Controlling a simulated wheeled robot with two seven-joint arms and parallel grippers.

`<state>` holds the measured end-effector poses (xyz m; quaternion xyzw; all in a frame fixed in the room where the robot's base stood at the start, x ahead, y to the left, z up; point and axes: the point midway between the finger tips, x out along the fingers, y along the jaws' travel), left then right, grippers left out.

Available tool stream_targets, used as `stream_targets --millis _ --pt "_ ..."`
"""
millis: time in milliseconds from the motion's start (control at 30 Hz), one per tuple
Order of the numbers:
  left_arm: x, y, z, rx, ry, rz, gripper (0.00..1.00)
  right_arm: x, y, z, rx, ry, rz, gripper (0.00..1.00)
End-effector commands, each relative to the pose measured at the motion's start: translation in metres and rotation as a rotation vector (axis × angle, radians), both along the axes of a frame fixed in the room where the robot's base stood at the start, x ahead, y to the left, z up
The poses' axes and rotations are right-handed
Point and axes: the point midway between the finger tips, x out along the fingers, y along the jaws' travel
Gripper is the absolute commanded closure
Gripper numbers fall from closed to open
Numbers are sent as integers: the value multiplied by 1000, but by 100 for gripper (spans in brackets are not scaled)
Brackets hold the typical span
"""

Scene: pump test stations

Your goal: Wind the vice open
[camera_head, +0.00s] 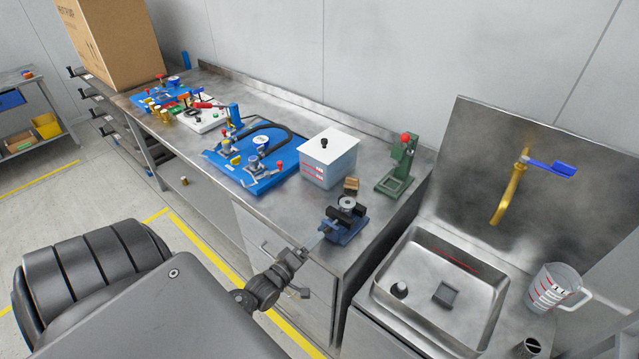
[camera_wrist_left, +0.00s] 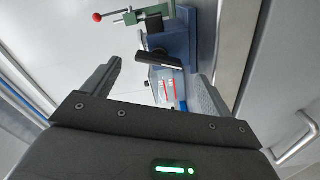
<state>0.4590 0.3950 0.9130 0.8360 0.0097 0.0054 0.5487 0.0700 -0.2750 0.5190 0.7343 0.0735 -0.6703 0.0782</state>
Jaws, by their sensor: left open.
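The vice (camera_head: 345,230) stands on the steel bench near its front right corner, with a blue body and dark jaws. A round grey part sits at its top; I cannot tell how firmly it is clamped. My left gripper (camera_head: 304,273) is in front of the bench edge, just short of the vice, open and empty. In the left wrist view the blue vice (camera_wrist_left: 178,46) lies beyond the gap between my open fingers (camera_wrist_left: 160,80). A dark bar (camera_wrist_left: 184,63), apparently the vice handle, shows ahead of the fingers, apart from them. My right gripper is not in view.
A white-lidded box (camera_head: 328,160), a small brown block (camera_head: 351,184) and a green press (camera_head: 397,168) stand behind the vice. A blue pump board (camera_head: 255,165) lies left. A sink (camera_head: 440,275) and a measuring jug (camera_head: 550,288) are at right. Drawer handles project from the bench front.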

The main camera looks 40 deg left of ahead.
Motion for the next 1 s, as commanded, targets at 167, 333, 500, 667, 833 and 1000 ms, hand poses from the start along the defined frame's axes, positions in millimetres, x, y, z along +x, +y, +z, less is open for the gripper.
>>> stream_targets --millis 167,333,500,667,833,1000 --pt "-36 -2 -4 0 2 -1 15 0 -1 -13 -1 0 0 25" --pt "-57 -2 -2 0 0 -1 15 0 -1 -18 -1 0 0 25" --pt "-64 -2 0 0 -1 -1 15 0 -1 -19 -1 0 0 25" --pt "-64 -2 0 0 -1 -1 15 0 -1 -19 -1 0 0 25" --pt "-64 -2 0 -1 0 -1 15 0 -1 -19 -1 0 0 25" --pt "-64 -2 0 -1 0 -1 15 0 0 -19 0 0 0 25"
